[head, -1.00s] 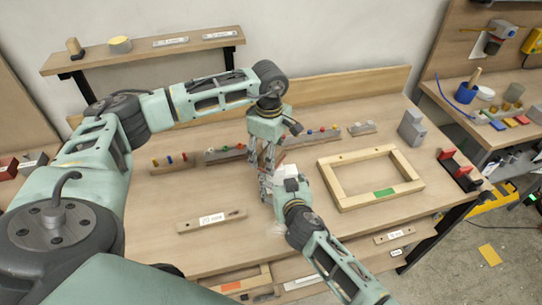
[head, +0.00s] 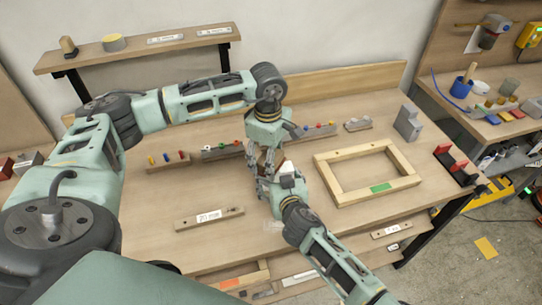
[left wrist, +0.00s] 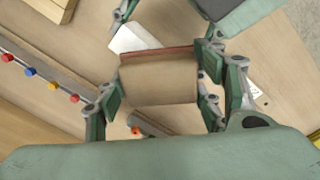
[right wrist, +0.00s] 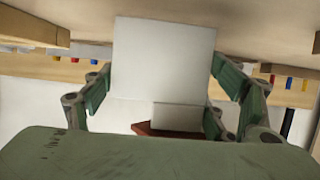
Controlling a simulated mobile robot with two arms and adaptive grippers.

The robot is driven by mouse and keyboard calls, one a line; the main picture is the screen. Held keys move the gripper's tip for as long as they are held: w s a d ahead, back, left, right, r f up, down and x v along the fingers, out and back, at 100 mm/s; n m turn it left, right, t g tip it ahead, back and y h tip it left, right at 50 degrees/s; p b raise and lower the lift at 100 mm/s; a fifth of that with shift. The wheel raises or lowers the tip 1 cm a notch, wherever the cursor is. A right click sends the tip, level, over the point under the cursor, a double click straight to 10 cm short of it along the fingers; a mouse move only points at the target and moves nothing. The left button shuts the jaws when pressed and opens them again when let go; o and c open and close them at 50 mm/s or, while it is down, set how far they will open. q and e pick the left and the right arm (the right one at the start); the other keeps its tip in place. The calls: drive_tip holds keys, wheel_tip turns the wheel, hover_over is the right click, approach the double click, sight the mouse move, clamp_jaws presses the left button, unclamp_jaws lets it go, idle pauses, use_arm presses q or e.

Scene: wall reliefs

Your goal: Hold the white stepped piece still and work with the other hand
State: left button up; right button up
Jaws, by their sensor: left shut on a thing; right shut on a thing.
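The white stepped piece (right wrist: 163,60) fills the middle of the right wrist view, its broad white face above a smaller white step. My right gripper (head: 284,186) is shut on it, with a finger on either side. My left gripper (head: 265,180) comes down from above and is shut on a tan wooden block (left wrist: 158,82) with a reddish-brown edge. In the left wrist view the white piece (left wrist: 134,40) shows just beyond that edge. I cannot tell whether block and piece touch. In the head view the grippers largely hide both.
A wooden frame (head: 330,180) with a green label lies right of my grippers. A labelled wooden bar (head: 190,222) lies at the front left. Strips with coloured pegs (head: 222,152) stand behind. A grey stepped block (head: 408,122) stands at the back right. The table between bar and grippers is clear.

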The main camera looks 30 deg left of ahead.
use_arm(q)
drive_tip(key=shift+w+a, duration=1.05)
drive_tip(key=shift+a, duration=0.1)
use_arm(e)
drive_tip(key=shift+r, duration=0.1)
use_arm(q)
drive_tip(key=shift+f, duration=0.1)
drive_tip(key=shift+d+f, duration=0.1)
drive_tip(key=shift+d, duration=0.05)
